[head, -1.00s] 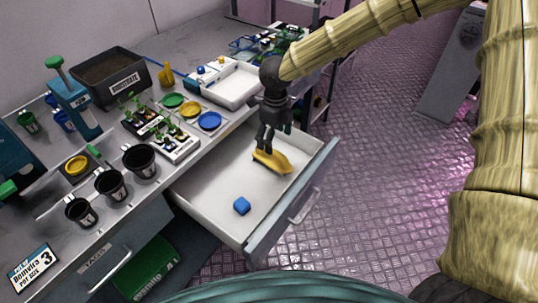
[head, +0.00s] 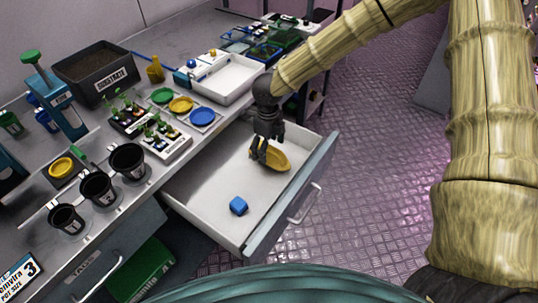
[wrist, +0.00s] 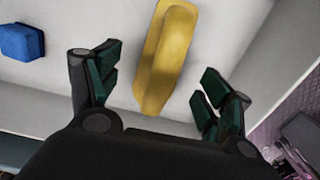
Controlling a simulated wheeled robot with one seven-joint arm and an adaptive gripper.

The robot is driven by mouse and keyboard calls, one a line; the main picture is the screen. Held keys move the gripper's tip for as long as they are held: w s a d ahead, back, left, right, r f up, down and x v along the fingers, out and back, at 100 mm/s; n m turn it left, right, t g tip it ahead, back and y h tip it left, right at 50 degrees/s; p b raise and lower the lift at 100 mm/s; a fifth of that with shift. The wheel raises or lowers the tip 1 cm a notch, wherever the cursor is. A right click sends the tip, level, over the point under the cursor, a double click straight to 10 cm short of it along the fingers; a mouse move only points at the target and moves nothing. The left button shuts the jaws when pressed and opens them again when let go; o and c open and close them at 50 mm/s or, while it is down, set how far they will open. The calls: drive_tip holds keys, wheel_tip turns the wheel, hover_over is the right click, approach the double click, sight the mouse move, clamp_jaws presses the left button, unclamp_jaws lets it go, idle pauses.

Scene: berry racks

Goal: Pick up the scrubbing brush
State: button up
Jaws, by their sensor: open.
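A long yellow object (head: 275,158), which I take to be the scrubbing brush, lies in the open white drawer near its right end. It also shows in the wrist view (wrist: 167,55), where its underside is not visible. My gripper (head: 259,158) is inside the drawer, beside and partly in front of the yellow object. In the wrist view my gripper (wrist: 160,78) has its fingers spread apart, with the near end of the yellow object between them. I cannot tell whether either finger touches it.
A small blue block (head: 239,205) lies in the drawer, also seen in the wrist view (wrist: 22,42). The drawer front (head: 297,200) and walls surround the gripper. The bench above holds black pots (head: 127,160), colored dishes (head: 181,105) and a white tray (head: 232,80).

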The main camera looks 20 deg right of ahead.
sight(269, 155)
wheel_tip(269, 155, down, 5)
drive_tip(key=shift+d+p, duration=0.15)
drive_tip(key=shift+p, duration=0.3)
drive_tip(key=c, duration=1.2)
drive_tip(key=shift+c, duration=0.3)
drive_tip(key=shift+r, duration=0.15)
wheel_tip(269, 155, up, 10)
drive_tip(key=shift+f+b, duration=0.1)
drive_tip(key=shift+b, duration=0.45)
drive_tip(key=o, duration=0.6)
drive_tip(key=c, duration=0.3)
